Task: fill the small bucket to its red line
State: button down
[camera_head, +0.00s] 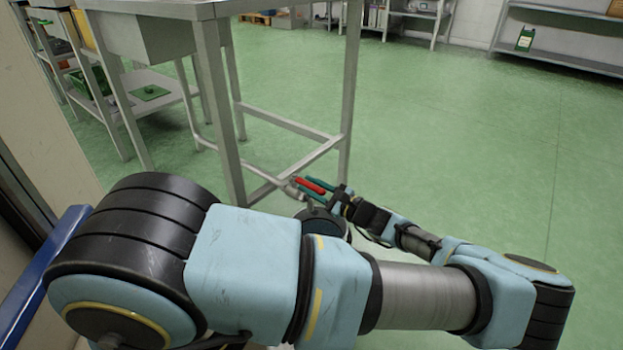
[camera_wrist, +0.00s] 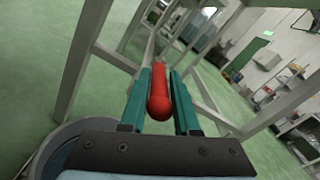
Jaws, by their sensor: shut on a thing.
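My gripper (camera_head: 312,188) reaches down beside the legs of a steel stand. Its two teal fingers are shut on a red lever handle (camera_wrist: 158,98), one finger on each side, as the wrist view shows. The handle belongs to a metal tap (camera_head: 291,187) at the end of a pipe low by the stand. A round grey bucket (camera_wrist: 42,150) shows at the lower left of the wrist view, under my gripper. Its inside looks bluish, but I cannot tell the level. The red line is not visible. My arm hides much of the bucket in the head view.
The steel stand (camera_head: 347,110) has legs and low crossbars close to my gripper. A shelved bench (camera_head: 130,85) stands at the left. A wall shelf (camera_head: 575,60) holds a green can (camera_head: 525,38). The green floor at right is clear.

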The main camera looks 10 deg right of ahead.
jog(key=shift+s+a, duration=0.1)
jog(key=c, duration=0.8)
grip_release()
jog(key=shift+o, duration=0.2)
jog(key=p+v, duration=0.2)
jog(key=v, duration=0.9)
